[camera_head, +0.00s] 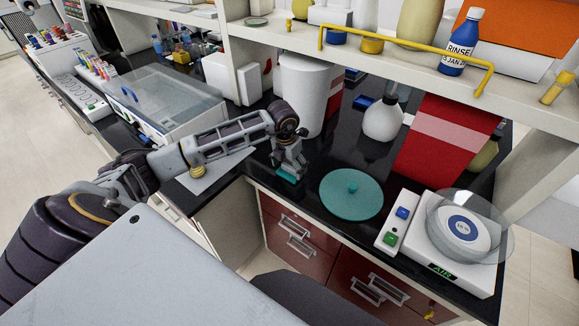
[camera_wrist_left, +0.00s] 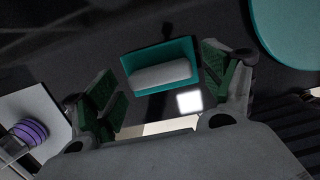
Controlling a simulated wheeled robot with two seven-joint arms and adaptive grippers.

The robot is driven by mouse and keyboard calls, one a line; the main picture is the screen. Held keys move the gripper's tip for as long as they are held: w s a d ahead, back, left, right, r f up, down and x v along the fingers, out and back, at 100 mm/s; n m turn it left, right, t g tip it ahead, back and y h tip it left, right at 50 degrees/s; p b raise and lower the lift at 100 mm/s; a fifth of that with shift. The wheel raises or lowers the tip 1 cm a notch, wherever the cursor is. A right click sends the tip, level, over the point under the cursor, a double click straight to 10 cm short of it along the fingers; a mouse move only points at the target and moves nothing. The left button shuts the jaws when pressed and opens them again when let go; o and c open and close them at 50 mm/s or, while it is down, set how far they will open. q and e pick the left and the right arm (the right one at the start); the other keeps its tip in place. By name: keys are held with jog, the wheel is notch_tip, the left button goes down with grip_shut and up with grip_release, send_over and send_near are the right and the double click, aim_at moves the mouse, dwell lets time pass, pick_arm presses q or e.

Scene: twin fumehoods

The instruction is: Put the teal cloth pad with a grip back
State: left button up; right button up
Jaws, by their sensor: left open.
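The teal cloth pad (camera_head: 287,174) lies on the black bench top near its front edge, partly hidden beneath my left gripper in the head view. In the left wrist view the pad (camera_wrist_left: 158,53) is a small teal rectangle with a pale grey, rounded grip (camera_wrist_left: 162,74) along it. My left gripper (camera_head: 290,164) points down over the pad. In the left wrist view its two green-lined fingers (camera_wrist_left: 159,80) are apart, one to each side of the pad, with dark gaps between them and it. My right gripper is not in view.
A round teal disc with a knob (camera_head: 345,205) lies right of the pad. A white scale (camera_head: 460,262) stands further right. Behind are a white cylindrical container (camera_head: 303,95), a white flask (camera_head: 382,122) and a red box (camera_head: 430,155). A shelf with a yellow rail (camera_head: 405,50) overhangs the bench.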

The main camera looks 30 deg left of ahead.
aim_at(287, 176)
pick_arm(q)
notch_tip(287, 176, up, 11)
jog(key=s+b, duration=0.1)
jog(key=shift+s+r+b, duration=0.2)
jog(key=shift+s+b, duration=0.15)
jog(key=shift+b, duration=0.05)
